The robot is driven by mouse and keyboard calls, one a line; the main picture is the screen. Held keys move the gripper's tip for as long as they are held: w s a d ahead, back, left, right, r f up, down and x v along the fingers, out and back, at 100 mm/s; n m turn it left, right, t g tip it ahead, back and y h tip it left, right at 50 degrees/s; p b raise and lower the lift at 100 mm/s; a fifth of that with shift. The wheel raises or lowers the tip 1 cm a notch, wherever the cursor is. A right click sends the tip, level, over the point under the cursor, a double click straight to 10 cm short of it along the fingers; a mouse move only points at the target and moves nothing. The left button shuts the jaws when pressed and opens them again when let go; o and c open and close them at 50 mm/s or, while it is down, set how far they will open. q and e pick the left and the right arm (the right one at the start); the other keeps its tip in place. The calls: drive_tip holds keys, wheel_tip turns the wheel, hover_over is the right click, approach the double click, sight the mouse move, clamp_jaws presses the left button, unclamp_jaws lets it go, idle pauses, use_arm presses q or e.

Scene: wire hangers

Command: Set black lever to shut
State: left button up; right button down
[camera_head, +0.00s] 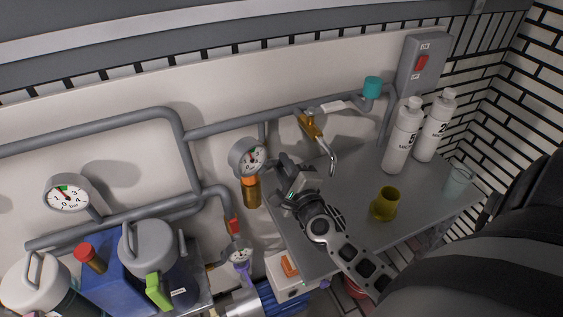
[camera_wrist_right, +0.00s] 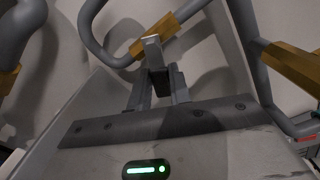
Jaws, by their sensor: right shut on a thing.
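My right gripper (camera_head: 288,172) reaches in from the lower right, above the left part of the grey bench top, near the wall pipes. It is shut on a small dark piece, seemingly the black lever, which it mostly hides. In the right wrist view the right gripper (camera_wrist_right: 158,88) has its fingers close together around a narrow bar with a pale end. A brass valve body (camera_wrist_right: 155,37) on a curved grey pipe shows just behind the fingertips. The lever's exact angle cannot be told. My left gripper is not in view.
A pressure gauge (camera_head: 248,157) and a brass fitting (camera_head: 251,191) are close left of the gripper. A brass tap (camera_head: 311,126) with a white lever (camera_head: 332,107) is above. A yellow cup (camera_head: 385,204) and white bottles (camera_head: 403,137) stand on the bench (camera_head: 350,190).

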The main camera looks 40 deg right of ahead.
use_arm(q)
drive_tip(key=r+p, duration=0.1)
drive_tip(key=p, duration=0.2)
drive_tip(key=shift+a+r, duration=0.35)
use_arm(e)
drive_tip(key=n, duration=0.1)
drive_tip(key=r+n, duration=0.1)
drive_tip(key=n, duration=0.2)
drive_tip(key=shift+d+r+n, duration=0.15)
drive_tip(key=shift+r+n, duration=0.1)
drive_tip(key=shift+n, duration=0.15)
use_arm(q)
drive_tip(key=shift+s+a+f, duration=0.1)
use_arm(e)
drive_tip(key=c, duration=1.3)
unclamp_jaws()
drive_tip(key=shift+s, duration=0.15)
use_arm(q)
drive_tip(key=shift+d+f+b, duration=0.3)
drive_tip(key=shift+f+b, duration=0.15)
drive_tip(key=shift+b, duration=0.7)
use_arm(e)
drive_tip(key=v, duration=1.5)
drive_tip(key=shift+s, duration=0.4)
